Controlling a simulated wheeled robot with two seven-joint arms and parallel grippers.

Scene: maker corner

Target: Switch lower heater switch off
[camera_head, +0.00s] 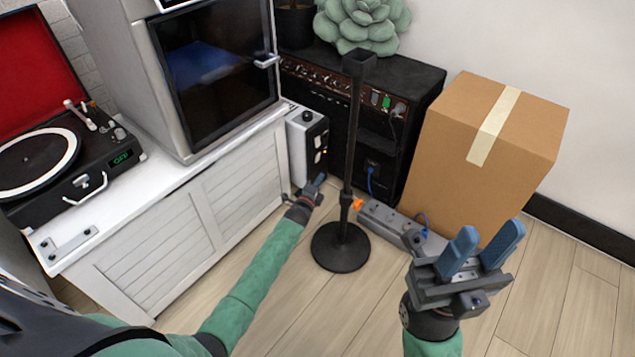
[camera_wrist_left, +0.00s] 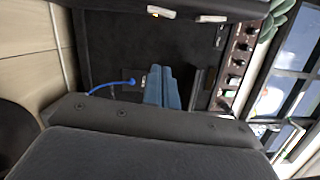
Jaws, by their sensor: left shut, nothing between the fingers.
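The heater (camera_head: 297,148) is a narrow white unit beside the white cabinet, with a dark end panel. The panel carries a knob on top and two pale switches, the upper one (camera_head: 318,142) and the lower one (camera_head: 317,157), with a small orange glow beside them. My left gripper (camera_head: 319,180) is shut and empty, just below the lower switch and apart from it in the picture. Its blue fingers (camera_wrist_left: 163,86) are together in the left wrist view. Pale pieces at that view's top edge may be the switches; their positions cannot be read. My right gripper (camera_head: 484,246) is open and empty.
A black stand (camera_head: 341,246) rises right of my left gripper. Behind it are the amplifier (camera_head: 412,80), a power strip (camera_head: 385,220) with an orange piece, and a cardboard box (camera_head: 515,140). The white cabinet (camera_head: 190,215) borders the left. Bare wooden floor lies in front.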

